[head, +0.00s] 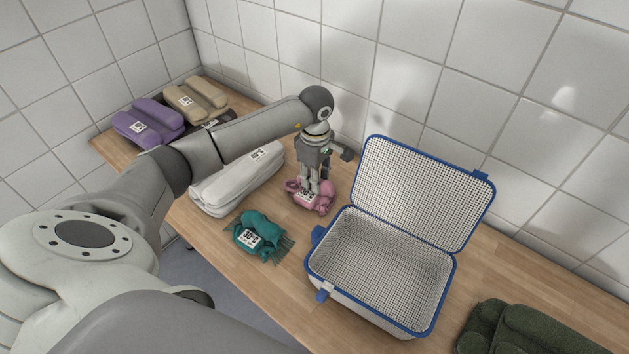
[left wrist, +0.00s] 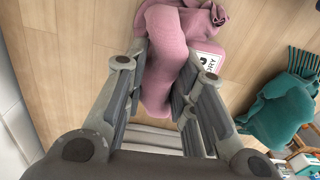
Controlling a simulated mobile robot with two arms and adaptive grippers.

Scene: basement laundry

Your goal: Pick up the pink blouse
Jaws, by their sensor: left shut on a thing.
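The pink blouse (head: 318,203) is a bunched pink garment with a white label on the wooden counter, left of the open basket. My left gripper (head: 312,188) points down onto it from above. In the left wrist view, the pink blouse (left wrist: 166,60) lies between the two fingers of my left gripper (left wrist: 160,85), which are shut on it. The blouse appears to be at counter level; I cannot tell whether it is lifted. My right gripper is not in view.
An open, empty blue-rimmed basket (head: 312,262) stands right of the blouse. A teal fringed cloth (head: 262,233) lies in front, a white folded bundle (head: 225,190) to the left. Purple (head: 150,117) and beige (head: 187,105) bundles lie far left, dark green cloth (head: 520,328) at right.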

